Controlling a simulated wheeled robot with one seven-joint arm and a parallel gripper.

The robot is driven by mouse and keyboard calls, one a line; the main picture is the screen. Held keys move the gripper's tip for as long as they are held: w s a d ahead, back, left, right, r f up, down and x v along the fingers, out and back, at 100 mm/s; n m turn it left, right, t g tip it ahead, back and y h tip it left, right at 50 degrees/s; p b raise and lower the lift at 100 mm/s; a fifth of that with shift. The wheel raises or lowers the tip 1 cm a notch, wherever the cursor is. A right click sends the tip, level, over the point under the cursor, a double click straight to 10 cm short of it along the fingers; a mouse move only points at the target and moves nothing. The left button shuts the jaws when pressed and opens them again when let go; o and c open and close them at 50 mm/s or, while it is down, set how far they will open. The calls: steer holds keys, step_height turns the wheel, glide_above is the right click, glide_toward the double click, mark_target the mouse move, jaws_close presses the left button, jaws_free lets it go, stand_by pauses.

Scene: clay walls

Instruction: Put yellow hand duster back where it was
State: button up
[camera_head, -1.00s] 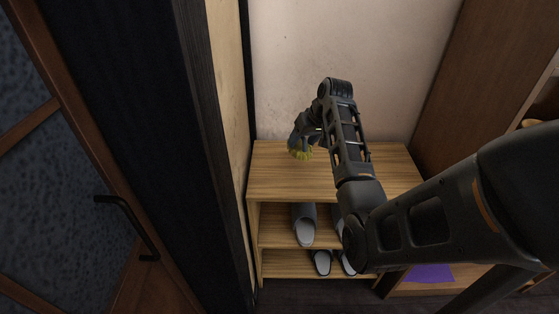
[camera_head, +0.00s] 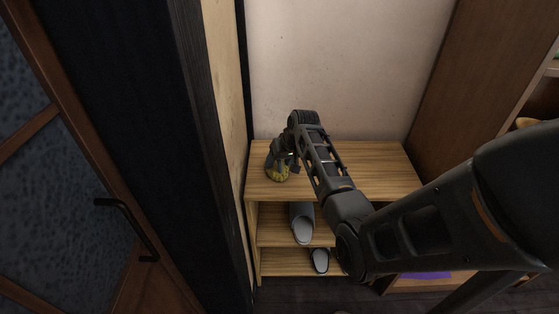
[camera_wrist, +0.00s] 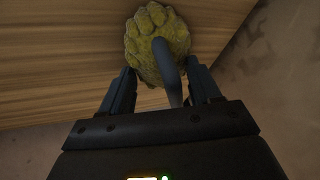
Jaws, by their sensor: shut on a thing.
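The yellow hand duster (camera_head: 278,173) is a bumpy yellow head with a dark curved handle. In the head view it is at the left part of the wooden shelf top (camera_head: 350,175), under my gripper (camera_head: 284,158). In the wrist view the duster (camera_wrist: 157,38) is between and just beyond the fingers of my gripper (camera_wrist: 160,82), with its handle running back between them. My gripper is shut on the duster's handle. I cannot tell whether the duster's head touches the shelf top.
Grey slippers (camera_head: 302,224) stand on the lower shelves. A clay wall (camera_head: 340,70) is behind the shelf, and a dark post (camera_head: 190,130) and a door (camera_head: 60,200) are on the left. A brown cabinet (camera_head: 450,85) is on the right. The shelf top is clear to the right.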

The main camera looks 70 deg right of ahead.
steer(key=shift+f, duration=0.1)
steer(key=o, duration=0.9)
steer(key=shift+o, duration=0.2)
